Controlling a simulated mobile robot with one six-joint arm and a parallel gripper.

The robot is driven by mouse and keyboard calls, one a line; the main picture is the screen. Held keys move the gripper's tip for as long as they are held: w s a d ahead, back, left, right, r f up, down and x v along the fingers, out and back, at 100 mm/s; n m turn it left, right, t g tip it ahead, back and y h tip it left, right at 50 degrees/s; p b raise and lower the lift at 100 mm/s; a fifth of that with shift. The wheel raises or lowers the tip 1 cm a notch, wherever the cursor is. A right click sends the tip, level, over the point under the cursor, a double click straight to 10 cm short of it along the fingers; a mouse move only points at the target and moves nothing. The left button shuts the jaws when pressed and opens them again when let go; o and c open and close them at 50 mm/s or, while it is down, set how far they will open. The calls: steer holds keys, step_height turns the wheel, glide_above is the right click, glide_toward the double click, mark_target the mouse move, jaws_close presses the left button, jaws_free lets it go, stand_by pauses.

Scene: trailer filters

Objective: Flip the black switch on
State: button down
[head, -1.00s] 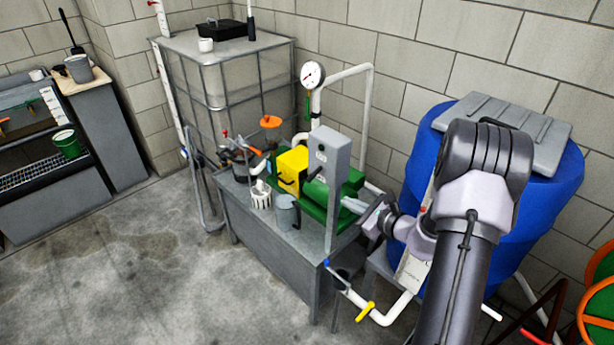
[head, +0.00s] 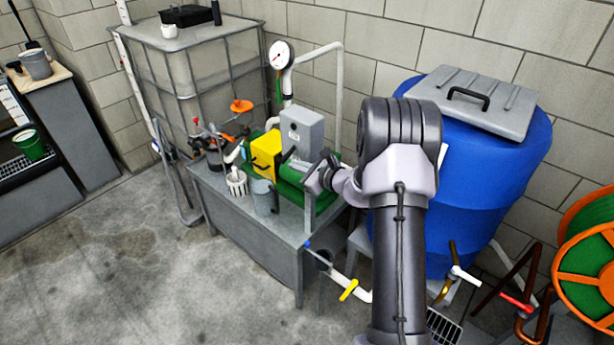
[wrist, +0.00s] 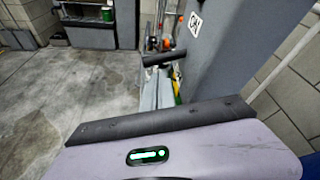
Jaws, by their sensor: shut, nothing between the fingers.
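The black switch (wrist: 164,58) is a short dark lever sticking out from the grey switch box (head: 302,130). In the head view the lever (head: 288,155) shows at the lower left of the box. A white label, apparently reading "ON" (wrist: 195,24), is above the lever in the wrist view. My gripper (wrist: 161,72) is shut and empty, its pale fingers just below the lever in the wrist view. In the head view my gripper (head: 299,164) is close to the box's lower front. I cannot tell whether the fingertips touch the lever.
A blue barrel (head: 490,185) is to the right. Floor in front is open.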

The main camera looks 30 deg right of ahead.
mark_target(284, 158)
steer(key=shift+w+a+r, duration=0.15)
steer(key=shift+w+r, duration=0.05)
steer(key=shift+r, duration=0.05)
steer(key=shift+a+r+m+p, duration=0.1)
steer(key=shift+r+m+p, duration=0.35)
steer(key=shift+p, duration=0.55)
steer(key=m+p, duration=0.1)
steer(key=r+m+y+p, duration=0.1)
steer(key=p, duration=0.1)
steer(key=m+g+y+p, duration=0.1)
steer(key=p, duration=0.1)
steer(key=shift+s+a+r, duration=0.15)
steer(key=shift+r, duration=0.2)
steer(key=shift+m+y, duration=0.4)
steer(key=shift+m, duration=0.15)
steer(key=shift+r, duration=0.1)
steer(key=shift+r+p, duration=0.6)
steer(key=shift+r, duration=0.3)
